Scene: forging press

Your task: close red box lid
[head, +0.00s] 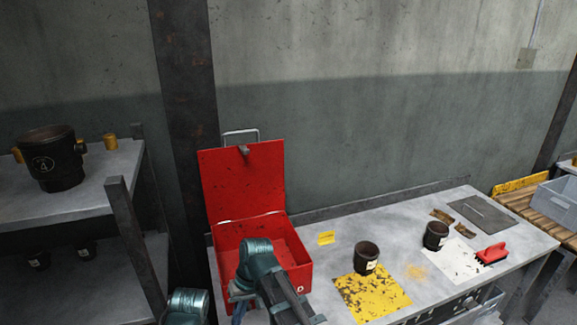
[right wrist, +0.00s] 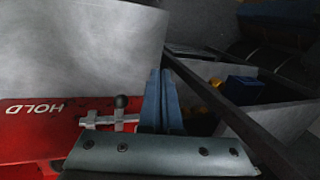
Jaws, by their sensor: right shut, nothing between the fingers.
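The red box (head: 303,277) stands at the left end of the grey workbench. Its lid (head: 240,178) is open and stands upright at the back, with a metal handle on its top edge. My right gripper (head: 238,310) is low at the box's front left, partly hidden by my own arm. In the right wrist view its blue fingers (right wrist: 162,100) are together and empty. Beside them is a red surface (right wrist: 40,130) lettered "HOLD", with a metal latch (right wrist: 110,120). I cannot tell whether the fingers touch it. My left gripper is not in view.
On the bench are a yellow mat (head: 370,297), dark cups (head: 366,258) (head: 437,236), a red-handled brush (head: 491,254) and a dark plate (head: 482,213). A shelf (head: 60,205) with a dark pot (head: 50,160) stands left. A pillar (head: 184,110) rises behind.

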